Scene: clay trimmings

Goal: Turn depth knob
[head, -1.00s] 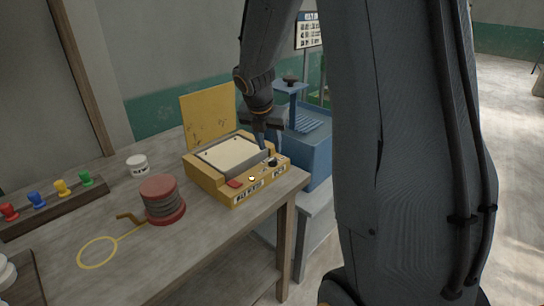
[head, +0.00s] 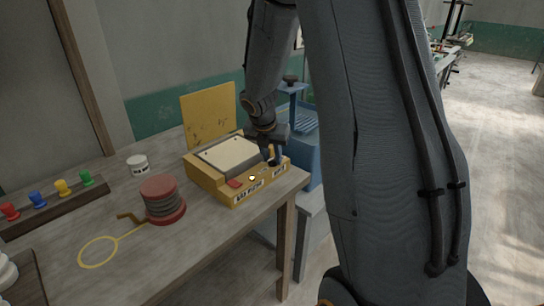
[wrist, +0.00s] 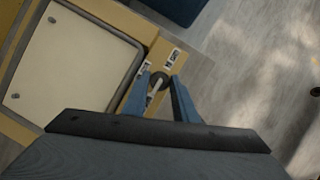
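The yellow machine (head: 205,178) stands on the table with its yellow lid raised and a pale plate on top. In the wrist view the depth knob (wrist: 158,80) is a small dark round knob with a pale pointer, on the yellow front panel. My gripper (head: 272,160) is over the right end of that panel, pointing down. In the wrist view its two blue-grey fingers (wrist: 161,85) are apart, one on each side of the knob, with narrow gaps visible. I cannot tell whether the tips reach down beside it. In the head view the fingers hide the knob.
A red-topped coil stand (head: 162,198) and a white jar (head: 137,165) stand left of the machine. A rack of coloured pegs (head: 50,207) is farther left. A blue machine (head: 302,125) stands close behind and right. The table's edge is near the panel.

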